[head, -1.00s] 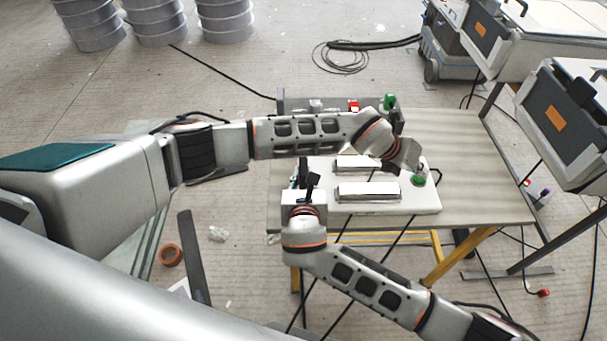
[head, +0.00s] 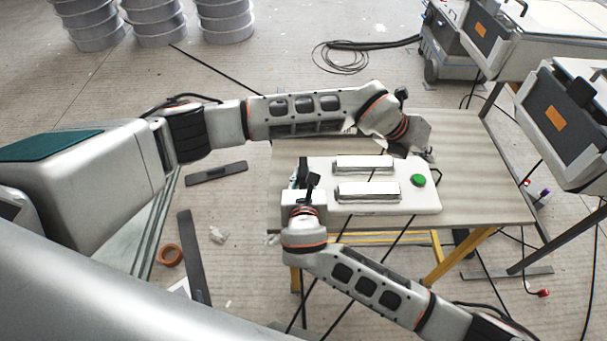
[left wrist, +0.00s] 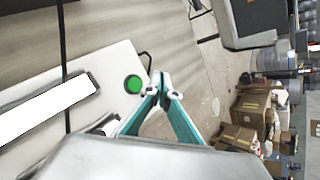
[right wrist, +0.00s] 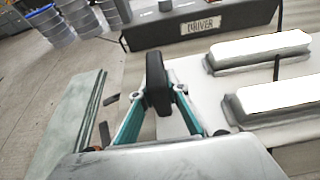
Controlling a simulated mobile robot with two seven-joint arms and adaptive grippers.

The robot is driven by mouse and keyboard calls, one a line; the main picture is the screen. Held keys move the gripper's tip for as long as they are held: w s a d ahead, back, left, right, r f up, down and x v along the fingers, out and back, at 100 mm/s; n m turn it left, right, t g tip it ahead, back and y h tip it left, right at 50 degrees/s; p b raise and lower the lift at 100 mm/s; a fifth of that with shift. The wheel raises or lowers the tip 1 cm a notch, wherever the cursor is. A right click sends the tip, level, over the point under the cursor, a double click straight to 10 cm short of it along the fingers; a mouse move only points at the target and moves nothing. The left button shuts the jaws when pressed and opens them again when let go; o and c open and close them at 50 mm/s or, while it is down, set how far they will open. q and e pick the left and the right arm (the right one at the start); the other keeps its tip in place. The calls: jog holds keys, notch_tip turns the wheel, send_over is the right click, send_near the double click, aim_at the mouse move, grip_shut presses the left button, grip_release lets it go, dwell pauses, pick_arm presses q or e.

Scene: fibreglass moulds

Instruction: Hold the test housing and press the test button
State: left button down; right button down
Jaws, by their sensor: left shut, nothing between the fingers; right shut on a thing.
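The white test housing (head: 428,200) lies on the table, with two raised white bars and a round green button (head: 419,180) near its right end. My right gripper (head: 306,178) is at the housing's left end. In the right wrist view my gripper (right wrist: 157,92) is shut on an upright black handle (right wrist: 156,75) there. My left gripper (head: 431,157) is behind the button, apart from it. In the left wrist view my gripper's tips (left wrist: 163,90) are together and empty, just right of the green button (left wrist: 133,84). Whether the button is pressed cannot be told.
A dark box marked DRIVER (right wrist: 200,28) stands behind the housing; my left arm hides it in the head view. The table (head: 485,195) is clear right of the housing. Grey machines (head: 570,120) stand further right. Cables lie on the floor.

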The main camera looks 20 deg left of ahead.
jog(key=c, duration=1.9)
grip_release()
jog(key=shift+s, duration=0.1)
